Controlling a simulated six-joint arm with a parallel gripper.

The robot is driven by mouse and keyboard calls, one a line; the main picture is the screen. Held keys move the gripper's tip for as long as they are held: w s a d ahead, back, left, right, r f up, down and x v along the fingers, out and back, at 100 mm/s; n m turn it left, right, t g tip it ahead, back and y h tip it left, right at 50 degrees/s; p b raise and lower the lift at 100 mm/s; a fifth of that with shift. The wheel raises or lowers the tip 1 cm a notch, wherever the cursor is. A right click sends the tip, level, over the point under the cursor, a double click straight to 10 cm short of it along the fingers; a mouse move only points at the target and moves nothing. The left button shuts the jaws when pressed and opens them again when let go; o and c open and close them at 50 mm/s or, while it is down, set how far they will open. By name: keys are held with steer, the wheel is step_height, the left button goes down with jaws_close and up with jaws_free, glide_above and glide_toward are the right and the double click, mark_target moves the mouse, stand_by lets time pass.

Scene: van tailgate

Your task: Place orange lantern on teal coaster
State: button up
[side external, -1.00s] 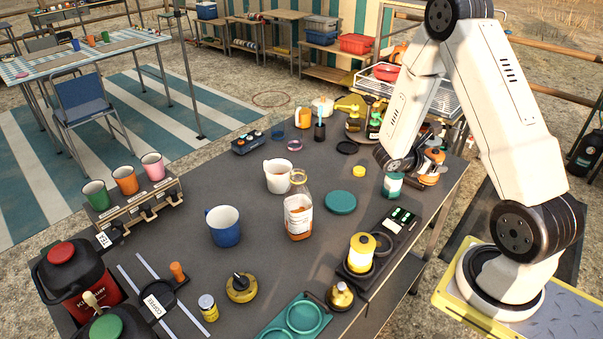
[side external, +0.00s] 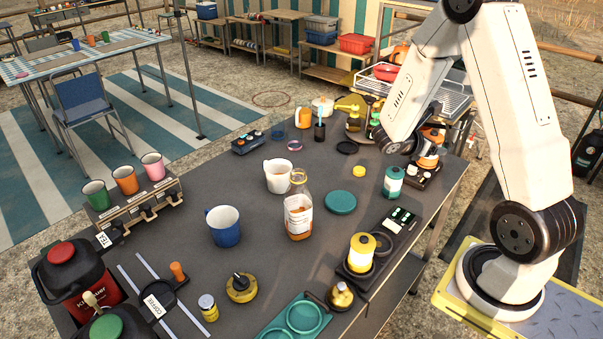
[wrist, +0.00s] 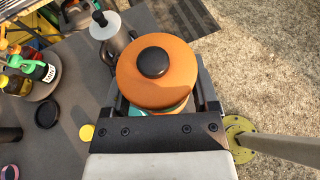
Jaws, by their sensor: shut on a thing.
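The orange lantern (side external: 431,136) has an orange cap with a black knob, which fills the middle of the wrist view (wrist: 157,82). My gripper (side external: 424,147) is shut on it, with a finger on either side. The lantern appears upright, just above a dark dock (side external: 424,179) at the right rear of the table; my arm partly hides it in the side view. The teal coaster (side external: 341,202) is a flat round disc lying bare in the middle of the table, to the left of and nearer the camera than the lantern.
A teal can (side external: 393,182) stands between the lantern and coaster. A yellow lid (side external: 359,171) lies nearby. A glass bottle (side external: 298,217) and white mug (side external: 278,176) stand left of the coaster. A yellow lantern (side external: 361,253) sits in front. A metal pot (wrist: 110,30) stands beside the held lantern.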

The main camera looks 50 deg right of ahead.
steer(key=w+a+n+t, duration=0.5)
steer(key=w+a, duration=0.1)
steer(key=w, duration=0.4)
steer(key=n+t, duration=0.3)
steer(key=t, duration=0.1)
glide_above(341, 200)
steer(key=shift+f, duration=2.6)
steer(key=shift+f, duration=0.1)
steer(key=shift+f, duration=2.1)
steer(key=shift+f, duration=1.8)
steer(key=shift+f, duration=0.1)
